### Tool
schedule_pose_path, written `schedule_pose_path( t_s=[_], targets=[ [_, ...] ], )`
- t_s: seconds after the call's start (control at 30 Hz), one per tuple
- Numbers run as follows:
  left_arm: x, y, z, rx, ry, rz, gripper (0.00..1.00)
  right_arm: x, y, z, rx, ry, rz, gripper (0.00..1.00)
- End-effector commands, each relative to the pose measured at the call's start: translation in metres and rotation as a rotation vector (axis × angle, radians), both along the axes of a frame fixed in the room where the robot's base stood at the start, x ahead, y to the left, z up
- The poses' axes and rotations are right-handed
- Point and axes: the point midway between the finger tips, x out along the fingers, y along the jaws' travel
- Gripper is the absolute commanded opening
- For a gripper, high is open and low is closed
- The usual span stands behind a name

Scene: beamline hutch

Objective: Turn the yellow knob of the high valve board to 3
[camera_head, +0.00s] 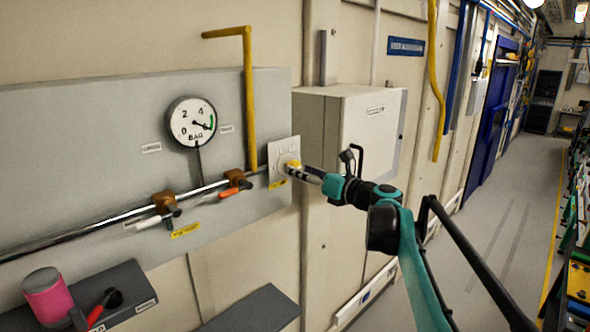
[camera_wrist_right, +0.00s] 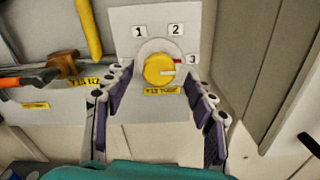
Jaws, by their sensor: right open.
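The yellow knob (camera_wrist_right: 158,70) sits on a white plate (camera_wrist_right: 203,20) marked 1, 2 and 3. A short red-and-white mark at its right side points right, close to the 3; I cannot tell if it is exactly in line. In the head view the knob (camera_head: 292,166) is at the right end of the grey valve board (camera_head: 90,110), partly covered by my gripper. My right gripper (camera_wrist_right: 160,105) is open, its purple-padded fingers left and right of the knob, with no clear contact visible. It also shows in the head view (camera_head: 308,175). My left gripper is not in view.
A pressure gauge (camera_head: 191,122) and a pipe with orange-handled (camera_head: 228,192) and white-handled (camera_head: 147,222) valves are left of the knob. A yellow pipe (camera_head: 249,100) rises beside it. A white cabinet (camera_head: 365,130) stands right. A pink container (camera_head: 47,292) sits on a shelf below.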

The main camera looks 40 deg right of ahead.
Motion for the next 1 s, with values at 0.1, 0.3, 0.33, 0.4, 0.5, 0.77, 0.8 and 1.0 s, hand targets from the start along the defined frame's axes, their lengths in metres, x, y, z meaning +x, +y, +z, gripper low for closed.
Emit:
schedule_pose_path(
  t_s=[0.1, 0.3, 0.33, 0.4, 0.5, 0.77, 0.8, 1.0],
  targets=[
    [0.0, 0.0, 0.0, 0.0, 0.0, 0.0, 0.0, -0.029, -0.003, 0.0, 0.0, 0.0, -0.004, 0.56],
    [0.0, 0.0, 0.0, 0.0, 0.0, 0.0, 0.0, -0.066, -0.007, 0.0, 0.0, 0.001, -0.004, 0.56],
    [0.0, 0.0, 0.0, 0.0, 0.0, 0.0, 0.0, -0.07, -0.007, 0.0, 0.0, 0.001, -0.002, 0.56],
    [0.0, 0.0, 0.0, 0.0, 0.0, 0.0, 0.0, -0.077, -0.007, 0.0, 0.0, 0.001, -0.002, 0.56],
    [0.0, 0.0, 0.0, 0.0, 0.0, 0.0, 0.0, -0.082, -0.007, 0.0, 0.0, 0.001, 0.0, 0.56],
    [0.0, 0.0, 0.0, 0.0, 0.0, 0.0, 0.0, -0.084, -0.007, 0.0, 0.0, 0.001, 0.001, 0.56],
    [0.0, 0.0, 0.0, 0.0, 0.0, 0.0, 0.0, -0.084, -0.007, 0.0, 0.0, 0.001, 0.001, 0.56],
    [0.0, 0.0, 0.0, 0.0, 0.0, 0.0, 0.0, -0.083, -0.007, 0.0, 0.0, 0.001, 0.001, 0.56]
  ],
)
